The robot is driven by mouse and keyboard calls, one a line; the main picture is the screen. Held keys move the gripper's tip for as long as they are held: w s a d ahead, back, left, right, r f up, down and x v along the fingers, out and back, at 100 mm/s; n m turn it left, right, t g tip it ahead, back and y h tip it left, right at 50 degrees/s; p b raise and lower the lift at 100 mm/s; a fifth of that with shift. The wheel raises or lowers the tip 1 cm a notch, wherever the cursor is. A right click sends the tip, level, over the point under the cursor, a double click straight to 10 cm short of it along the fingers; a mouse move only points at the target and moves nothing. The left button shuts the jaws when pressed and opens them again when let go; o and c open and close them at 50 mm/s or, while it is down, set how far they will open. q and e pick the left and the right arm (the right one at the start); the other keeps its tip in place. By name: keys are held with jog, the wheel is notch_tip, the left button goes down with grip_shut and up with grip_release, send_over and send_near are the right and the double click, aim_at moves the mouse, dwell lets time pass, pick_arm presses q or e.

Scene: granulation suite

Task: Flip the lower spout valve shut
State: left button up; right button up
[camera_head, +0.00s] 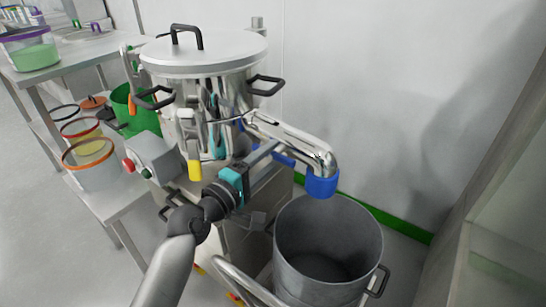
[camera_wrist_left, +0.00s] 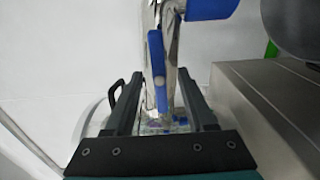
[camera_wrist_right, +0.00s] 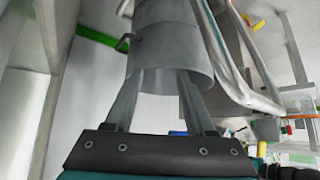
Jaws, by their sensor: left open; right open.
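The lower spout (camera_head: 290,135) is a shiny pipe from the steel vessel (camera_head: 210,100), bending down to a blue end (camera_head: 321,184). A blue valve lever (camera_head: 284,159) shows beside the spout, partly hidden by my left gripper (camera_head: 268,153). In the left wrist view, the blue lever (camera_wrist_left: 157,72) lies along the pipe, between the open fingers of my left gripper (camera_wrist_left: 158,84) as seen; contact cannot be told. My right gripper (camera_wrist_right: 159,88) is open, with a grey drum (camera_wrist_right: 170,50) beyond its fingers; it is not in the head view.
The open grey drum (camera_head: 328,215) stands below the spout, empty as far as I see. A control box (camera_head: 155,157) and a yellow handle (camera_head: 195,170) are left of my left gripper. A steel table (camera_head: 100,197) holds coloured-rim containers. A wall stands behind.

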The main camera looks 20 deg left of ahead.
pick_arm(q)
jog(key=shift+x, duration=0.9)
grip_shut()
